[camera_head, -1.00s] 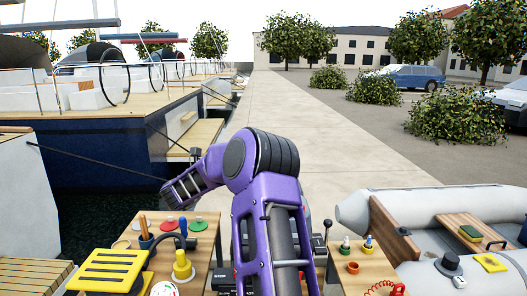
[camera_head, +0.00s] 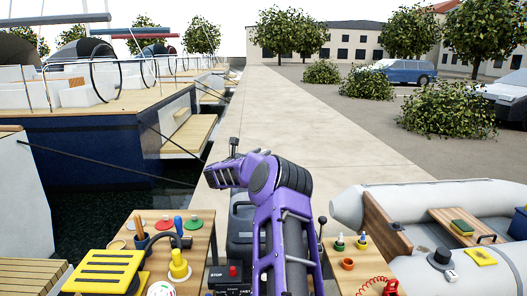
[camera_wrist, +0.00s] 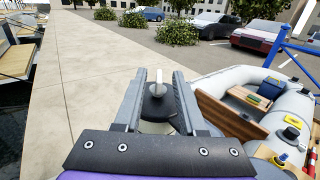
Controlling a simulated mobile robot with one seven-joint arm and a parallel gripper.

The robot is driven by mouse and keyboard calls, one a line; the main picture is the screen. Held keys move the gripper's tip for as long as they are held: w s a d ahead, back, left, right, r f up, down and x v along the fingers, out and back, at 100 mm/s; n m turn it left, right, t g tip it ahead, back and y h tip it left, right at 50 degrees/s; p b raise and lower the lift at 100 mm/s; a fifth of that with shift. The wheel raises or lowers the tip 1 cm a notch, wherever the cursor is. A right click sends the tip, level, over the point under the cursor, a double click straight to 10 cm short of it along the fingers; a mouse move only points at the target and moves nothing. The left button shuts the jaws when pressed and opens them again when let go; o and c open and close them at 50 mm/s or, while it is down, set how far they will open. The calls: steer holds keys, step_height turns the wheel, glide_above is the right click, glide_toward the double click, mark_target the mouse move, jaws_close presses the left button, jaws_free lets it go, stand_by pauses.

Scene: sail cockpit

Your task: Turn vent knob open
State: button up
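In the wrist view, a dark rounded part with a pale upright lever-like piece (camera_wrist: 158,92) shows between the fingers of my gripper (camera_wrist: 159,75). It may be the vent knob, but I cannot tell for sure. The two grey fingers stand apart on either side of it; contact cannot be made out. In the head view, my gripper (camera_head: 214,176) is at the end of the purple arm, and its fingers are hard to make out. A dark grey case (camera_head: 240,222) stands below it, partly hidden by my arm. No labelled vent knob is visible in the head view.
A black box with a red button (camera_head: 233,271) stands mid-front. A grey inflatable boat (camera_head: 350,205) lies right. The quay path beyond is clear.

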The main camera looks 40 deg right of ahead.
steer(key=shift+x, duration=1.1)
jaws_close()
